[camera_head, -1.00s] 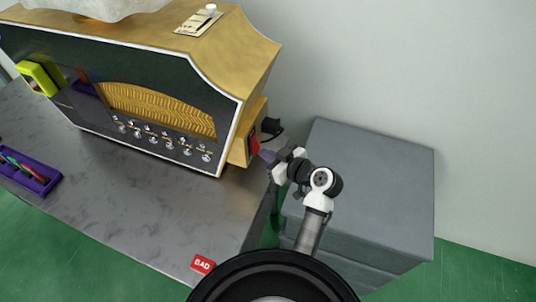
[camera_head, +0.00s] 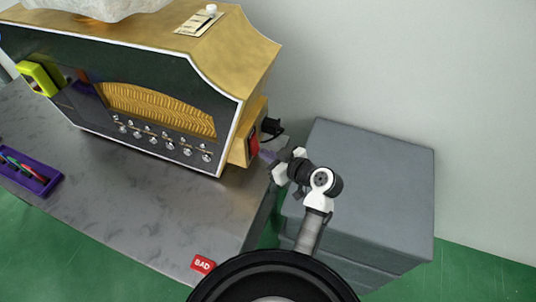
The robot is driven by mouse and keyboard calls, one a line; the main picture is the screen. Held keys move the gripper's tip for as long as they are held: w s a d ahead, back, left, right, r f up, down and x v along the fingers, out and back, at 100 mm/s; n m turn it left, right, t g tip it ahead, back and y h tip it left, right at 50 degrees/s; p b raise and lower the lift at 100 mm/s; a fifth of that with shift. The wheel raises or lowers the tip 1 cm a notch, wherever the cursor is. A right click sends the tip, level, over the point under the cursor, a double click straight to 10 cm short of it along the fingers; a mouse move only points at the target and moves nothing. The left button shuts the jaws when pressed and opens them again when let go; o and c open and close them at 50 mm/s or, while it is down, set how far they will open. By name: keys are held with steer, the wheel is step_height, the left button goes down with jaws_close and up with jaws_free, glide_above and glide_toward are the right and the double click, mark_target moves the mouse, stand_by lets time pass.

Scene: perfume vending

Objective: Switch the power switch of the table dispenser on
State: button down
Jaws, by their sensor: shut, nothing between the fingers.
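The table dispenser (camera_head: 150,100), a gold-topped cabinet with a dark front, stands on the grey counter at the left. Its power switch (camera_head: 254,142) is a red rocker on the gold box at the dispenser's right side. It is too small to tell which way the switch is set. My gripper (camera_head: 267,156) is just to the right of the switch and slightly nearer to me, its fingers pointing left at it. The fingers are shut and empty. A small gap seems to lie between fingertips and switch.
A black plug (camera_head: 272,126) sticks out behind the switch. A grey cabinet (camera_head: 375,170) stands at the right, under my arm. A red "BAD" tag (camera_head: 203,264) and a purple tray (camera_head: 40,186) lie on the counter (camera_head: 150,210). A yellow object (camera_head: 36,78) is at the dispenser's left.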

steer(key=shift+b+x, duration=0.4)
steer(key=shift+x, duration=0.45)
stand_by(0.6)
steer(key=p+v, duration=0.1)
steer(key=v, duration=0.8)
stand_by(0.5)
stand_by(0.5)
